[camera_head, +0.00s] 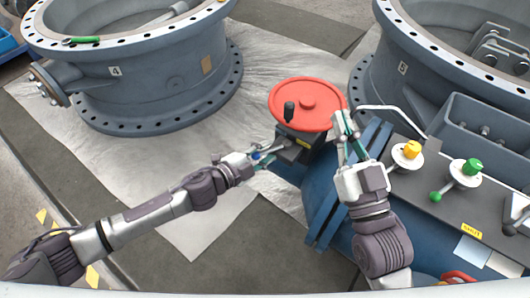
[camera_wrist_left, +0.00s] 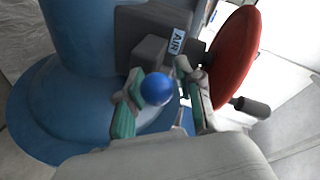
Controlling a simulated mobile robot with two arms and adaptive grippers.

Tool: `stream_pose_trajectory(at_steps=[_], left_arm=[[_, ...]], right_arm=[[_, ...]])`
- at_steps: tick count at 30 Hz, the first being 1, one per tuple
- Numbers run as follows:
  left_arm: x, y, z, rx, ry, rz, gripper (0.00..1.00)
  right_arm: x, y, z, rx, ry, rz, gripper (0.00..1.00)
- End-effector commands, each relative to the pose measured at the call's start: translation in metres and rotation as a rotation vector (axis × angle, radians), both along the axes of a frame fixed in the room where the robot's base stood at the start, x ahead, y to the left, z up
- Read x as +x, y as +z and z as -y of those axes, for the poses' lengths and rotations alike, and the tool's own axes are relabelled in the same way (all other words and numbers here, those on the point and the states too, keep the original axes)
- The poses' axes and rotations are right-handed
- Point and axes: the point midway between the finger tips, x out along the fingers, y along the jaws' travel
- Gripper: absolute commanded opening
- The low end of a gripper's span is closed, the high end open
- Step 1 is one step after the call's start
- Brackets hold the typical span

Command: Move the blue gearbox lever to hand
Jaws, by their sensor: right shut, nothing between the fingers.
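The blue ball knob of the gearbox lever (camera_wrist_left: 157,89) sits between the two fingers of my left gripper (camera_wrist_left: 165,102) in the left wrist view. The fingers stand apart, with the knob closer to the left one and a gap on the right. In the head view my left gripper (camera_head: 262,157) is at the left side of the dark gearbox (camera_head: 293,150), where its fingers largely hide the knob. The gearbox, marked AIR, also shows in the left wrist view (camera_wrist_left: 150,32). My right gripper (camera_head: 345,127) is shut and empty, close to the right rim of the red handwheel.
The red handwheel (camera_head: 312,100) with a black handle sits above the gearbox. A grey panel with a yellow knob (camera_head: 412,149) and a green knob (camera_head: 472,166) is at right. Large valve bodies (camera_head: 160,80) stand behind on a pale sheet (camera_head: 278,55).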

Motion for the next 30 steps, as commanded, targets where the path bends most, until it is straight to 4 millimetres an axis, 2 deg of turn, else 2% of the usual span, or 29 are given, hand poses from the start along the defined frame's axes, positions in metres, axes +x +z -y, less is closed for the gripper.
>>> stream_pose_trajectory(at_steps=[7,12,14,30], left_arm=[[0.0003,0.0000,0.0001,0.001,0.001,0.000,0.36],[0.0003,0.0000,0.0000,0.000,0.000,0.000,0.08],[0.0003,-0.0001,-0.0001,0.001,0.001,0.000,0.00],[-0.0014,-0.0009,0.0001,0.000,0.042,-0.004,0.00]], right_arm=[[-0.0002,0.0007,0.0000,0.001,0.000,0.003,0.00],[0.0000,0.0005,-0.0001,0.001,0.000,0.002,0.00],[0.0000,0.0004,-0.0001,0.001,0.000,0.002,0.00],[0.0020,-0.0026,-0.0001,-0.006,-0.001,-0.026,0.00]])
